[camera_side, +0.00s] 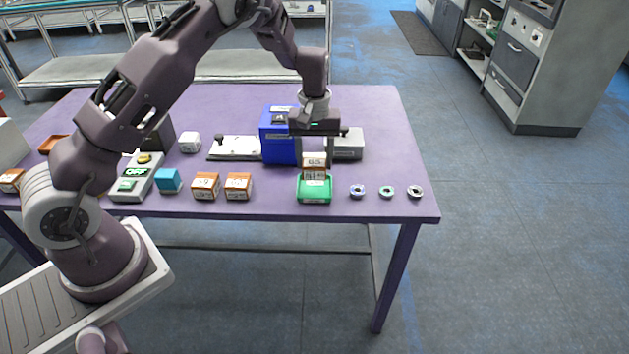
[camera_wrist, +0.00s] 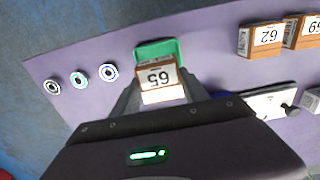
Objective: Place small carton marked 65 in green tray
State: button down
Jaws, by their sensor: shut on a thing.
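The small carton marked 65 (camera_side: 314,160) is brown with a white label on top. My gripper (camera_side: 315,156) is shut on it, with a finger on either side. The carton is over the green tray (camera_side: 314,195) near the table's front edge; I cannot tell whether it touches the tray. In the wrist view, the carton (camera_wrist: 160,82) sits between my fingers with its 65 label facing the camera. The green tray (camera_wrist: 158,46) shows behind it, partly hidden by the carton.
A blue machine (camera_side: 278,140) stands close behind. A control box (camera_side: 133,180) and cyan block (camera_side: 168,181) are further left.

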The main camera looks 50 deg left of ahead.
aim_at(314, 175)
notch_tip(314, 175, down, 5)
jog(key=shift+f, duration=0.2)
jog(key=shift+f, duration=0.15)
jog(key=c, duration=0.6)
grip_release()
